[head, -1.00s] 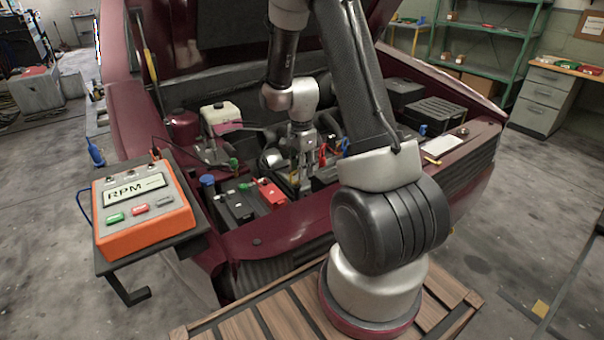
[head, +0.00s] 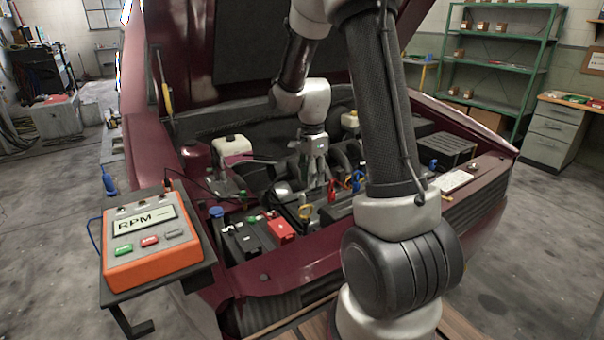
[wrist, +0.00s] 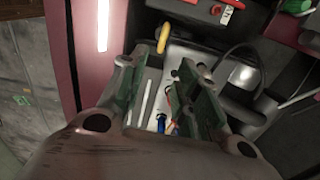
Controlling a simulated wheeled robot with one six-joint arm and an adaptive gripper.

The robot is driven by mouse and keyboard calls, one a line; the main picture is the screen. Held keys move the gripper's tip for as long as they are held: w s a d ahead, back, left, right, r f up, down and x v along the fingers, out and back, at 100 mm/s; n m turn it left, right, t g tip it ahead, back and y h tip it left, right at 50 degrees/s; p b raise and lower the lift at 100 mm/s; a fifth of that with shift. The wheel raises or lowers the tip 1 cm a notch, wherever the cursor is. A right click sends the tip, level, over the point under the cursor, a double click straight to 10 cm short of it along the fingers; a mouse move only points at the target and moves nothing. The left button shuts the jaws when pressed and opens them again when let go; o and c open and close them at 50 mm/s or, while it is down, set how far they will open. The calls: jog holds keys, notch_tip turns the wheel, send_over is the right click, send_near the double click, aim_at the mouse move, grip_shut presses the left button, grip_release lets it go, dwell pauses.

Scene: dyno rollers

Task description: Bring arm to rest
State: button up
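My gripper (head: 316,168) hangs from the arm over the engine bay (head: 262,155) of a dark red car with its hood up. Its two dark green fingers (wrist: 168,88) stand apart in the wrist view, with nothing gripped between them. Through the gap I see engine parts, thin pale rods and a blue piece. My forearm hides part of the right side of the bay.
An orange RPM box (head: 152,245) stands on a dark stand at the left. A black battery (head: 243,241) and a red-topped block (head: 281,229) sit at the bay's front. The raised hood (head: 250,50) is behind the arm. Green shelves (head: 500,50) stand far right. Open floor lies at both sides.

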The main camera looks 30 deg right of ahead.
jog(key=s+a+r+n+t, duration=0.2)
jog(key=s+a+r+n, duration=0.1)
jog(key=s+r+n, duration=0.6)
jog(key=s+a+r+n+t, duration=0.2)
jog(key=s+r+n, duration=0.7)
jog(key=s, duration=0.5)
jog(key=shift+s+a+r, duration=0.3)
jog(key=shift+a+r, duration=0.2)
jog(key=shift+a, duration=0.3)
